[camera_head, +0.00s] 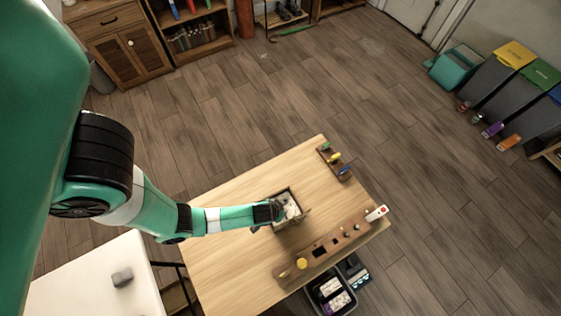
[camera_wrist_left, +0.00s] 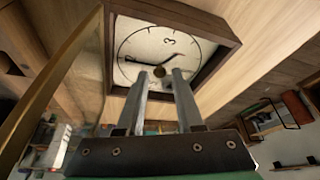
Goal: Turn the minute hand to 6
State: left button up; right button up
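The clock is a square dark-framed box with a pale dial; in the left wrist view its frame (camera_wrist_left: 222,32) surrounds a dial (camera_wrist_left: 185,45) with a black ring, a "3" and thin black hands (camera_wrist_left: 137,61). I cannot tell which hand is the minute hand. A small round brownish knob (camera_wrist_left: 159,72) shows between my fingertips. My left gripper (camera_wrist_left: 160,73) is at the dial, its two grey fingers apart, with gaps on both sides of the knob. In the head view the clock (camera_head: 298,195) lies on the wooden table, partly hidden by my left gripper (camera_head: 279,211). My right gripper is out of view.
The wooden table (camera_head: 230,262) has a long block with pegs and holes (camera_head: 325,249) along its near right side and a small rack with coloured pieces (camera_head: 334,161) at the far right. A white table (camera_head: 85,285) stands at lower left. Open tabletop lies left of the clock.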

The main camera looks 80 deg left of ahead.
pick_arm(q)
grip_shut()
